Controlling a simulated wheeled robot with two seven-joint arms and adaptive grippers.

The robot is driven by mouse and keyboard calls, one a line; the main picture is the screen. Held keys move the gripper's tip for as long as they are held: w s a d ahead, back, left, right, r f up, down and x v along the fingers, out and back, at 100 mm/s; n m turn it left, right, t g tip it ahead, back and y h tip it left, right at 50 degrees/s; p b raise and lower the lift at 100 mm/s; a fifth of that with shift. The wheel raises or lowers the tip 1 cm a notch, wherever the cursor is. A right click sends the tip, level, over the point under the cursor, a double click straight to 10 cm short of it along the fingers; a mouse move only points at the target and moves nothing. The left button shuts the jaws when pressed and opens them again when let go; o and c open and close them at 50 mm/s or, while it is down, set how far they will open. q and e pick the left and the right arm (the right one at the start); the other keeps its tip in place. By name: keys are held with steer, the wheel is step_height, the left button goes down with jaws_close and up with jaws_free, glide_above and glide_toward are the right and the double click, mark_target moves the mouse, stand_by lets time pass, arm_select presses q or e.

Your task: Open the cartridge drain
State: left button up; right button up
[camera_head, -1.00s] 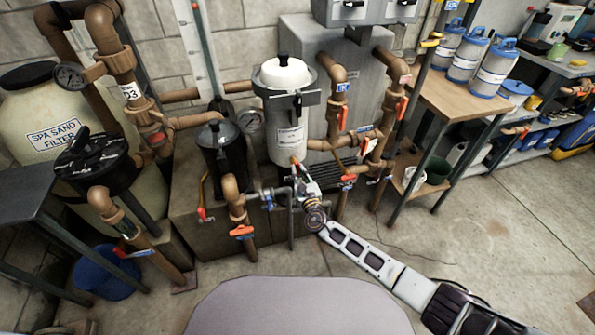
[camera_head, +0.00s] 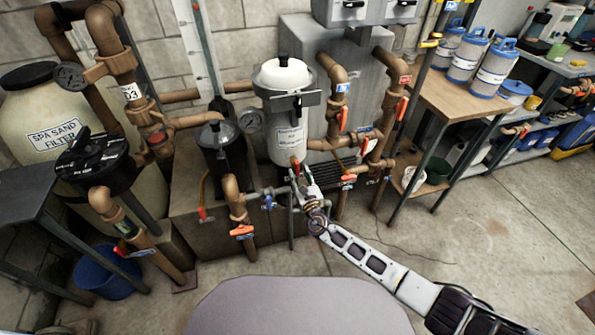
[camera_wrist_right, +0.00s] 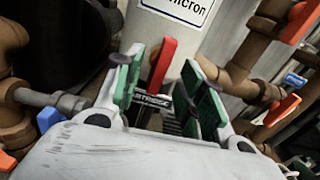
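The white cartridge canister (camera_head: 289,143) stands upright at the centre in the head view, with a label on its front. Its lower part shows at the top of the right wrist view (camera_wrist_right: 150,30). Below it is the drain valve's red handle (camera_wrist_right: 161,68), which stands roughly upright. A black tag (camera_wrist_right: 152,102) with partly hidden white lettering sits at its base. My right gripper (camera_wrist_right: 168,88) is open, with one green-padded finger on each side of the handle and gaps visible between them. In the head view the right gripper (camera_head: 303,182) is just under the canister. My left gripper is not in view.
Brown pipes with orange-red handles (camera_wrist_right: 282,110) and a blue handle (camera_wrist_right: 296,80) lie right of the gripper. Another blue handle (camera_wrist_right: 50,118) and a grey pipe are close on the left. A dark strainer pot (camera_head: 222,150) stands left of the canister. Open floor lies at right.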

steer(key=p+v, duration=0.1)
steer(key=v, duration=0.4)
steer(key=shift+s+d+r+p, duration=0.1)
steer(key=shift+s+d+p, duration=0.05)
steer(key=shift+s+p, duration=0.2)
